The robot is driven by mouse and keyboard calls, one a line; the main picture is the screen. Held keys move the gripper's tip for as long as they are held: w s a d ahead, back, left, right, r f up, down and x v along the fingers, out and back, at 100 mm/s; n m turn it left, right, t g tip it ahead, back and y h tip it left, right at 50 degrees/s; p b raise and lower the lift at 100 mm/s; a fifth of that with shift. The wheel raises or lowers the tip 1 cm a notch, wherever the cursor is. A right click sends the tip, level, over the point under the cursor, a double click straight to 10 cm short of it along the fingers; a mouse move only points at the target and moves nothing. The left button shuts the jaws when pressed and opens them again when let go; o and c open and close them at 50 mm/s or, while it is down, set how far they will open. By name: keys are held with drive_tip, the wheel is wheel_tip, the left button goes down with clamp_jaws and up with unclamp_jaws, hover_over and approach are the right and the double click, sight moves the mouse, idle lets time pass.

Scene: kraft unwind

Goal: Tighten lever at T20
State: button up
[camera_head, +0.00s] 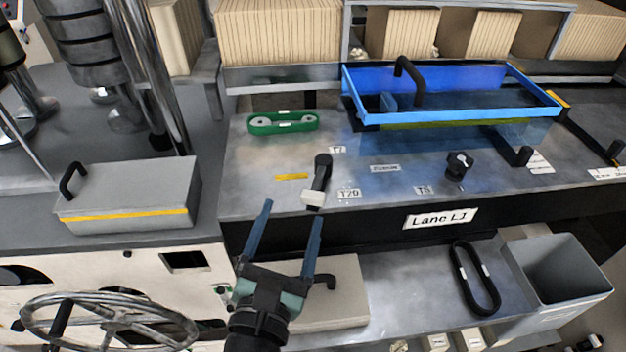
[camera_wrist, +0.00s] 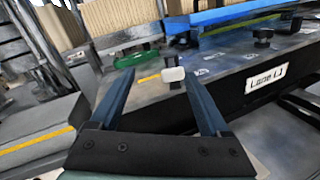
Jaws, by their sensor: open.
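The lever (camera_head: 321,176) at the T20 label (camera_head: 348,193) is a black arm with a pale block-shaped end that overhangs the front edge of the grey bench. My gripper (camera_head: 292,222) is open and empty, in front of and below the bench edge, apart from the lever. In the wrist view the lever's pale end (camera_wrist: 173,75) shows beyond and between the two blue fingers of my gripper (camera_wrist: 158,88). The pale end hides most of the lever's black arm there.
A green belt unit (camera_head: 283,122), a black knob (camera_head: 459,165) at T5 and a blue-rimmed tray (camera_head: 450,118) are on the bench. A grey lidded box (camera_head: 130,197) stands left. A lower shelf holds a black belt loop (camera_head: 475,277) and a grey bin (camera_head: 555,280).

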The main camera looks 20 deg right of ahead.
sight(317, 182)
drive_tip(key=s+f+n, duration=0.1)
drive_tip(key=f+n, duration=0.1)
drive_tip(key=n, duration=0.1)
drive_tip(key=shift+s+d+f, duration=0.15)
drive_tip(key=shift+s+f, duration=0.25)
drive_tip(key=shift+d+f, duration=0.1)
drive_tip(key=shift+d, duration=0.05)
drive_tip(key=p+x, duration=0.1)
drive_tip(key=x, duration=1.1)
drive_tip(key=shift+w+d, duration=0.25)
drive_tip(key=shift+d, duration=0.05)
clamp_jaws()
drive_tip(key=shift+f, duration=0.1)
